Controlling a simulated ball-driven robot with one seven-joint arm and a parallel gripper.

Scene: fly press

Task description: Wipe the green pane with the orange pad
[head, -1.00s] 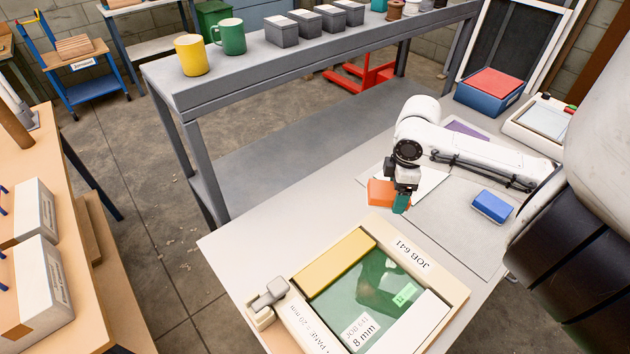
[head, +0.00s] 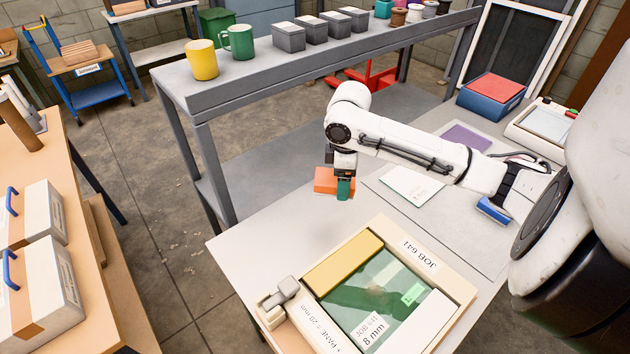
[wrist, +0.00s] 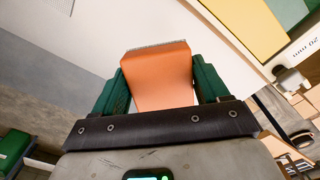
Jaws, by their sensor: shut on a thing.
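The orange pad (head: 325,180) is held in my gripper (head: 343,188) above the light table, beyond the framed tray. In the wrist view the orange pad (wrist: 160,80) sits between the two green fingers of my gripper (wrist: 160,85), which are shut on it. The green pane (head: 350,292) lies in the cream frame (head: 457,287) marked JOB 641, with a green label and a white "8 mm" label on it. A yellow bar (head: 342,262) lies along its upper left side and a white block (head: 418,325) along its lower right side. The pad is apart from the pane.
A grey clamp (head: 281,294) stands at the frame's left corner. A blue block (head: 493,210), a white card (head: 411,185) and a purple sheet (head: 466,138) lie on the table to the right. A grey bench (head: 300,62) with mugs and boxes stands behind.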

